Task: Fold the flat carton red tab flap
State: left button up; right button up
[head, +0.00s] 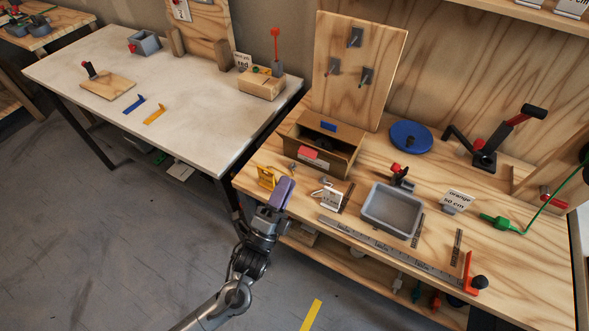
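The brown carton (343,161) stands near the left end of the wooden workbench, with its dark inside showing from above. A red tab (309,153) is on its near side and a blue tab (328,126) is on its far side. The exact angle of the red tab's flap is hard to tell. My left gripper (284,190), with purple fingers, is at the bench's front left edge, in front of the carton and apart from it. Its fingers look close together, but the gap cannot be made out. My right gripper is not in view.
A yellow bracket (267,177) and a white stand (328,194) are close to my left gripper. A grey tray (391,210) and a long ruler (390,251) lie to the right. A peg board (357,66) rises behind the carton. A white-topped table (180,95) is at left.

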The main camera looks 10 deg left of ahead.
pick_arm(q)
jog(key=shift+s+a, duration=0.25)
jog(key=shift+s, duration=0.5)
jog(key=shift+s+a, duration=0.2)
jog(key=shift+s, duration=0.5)
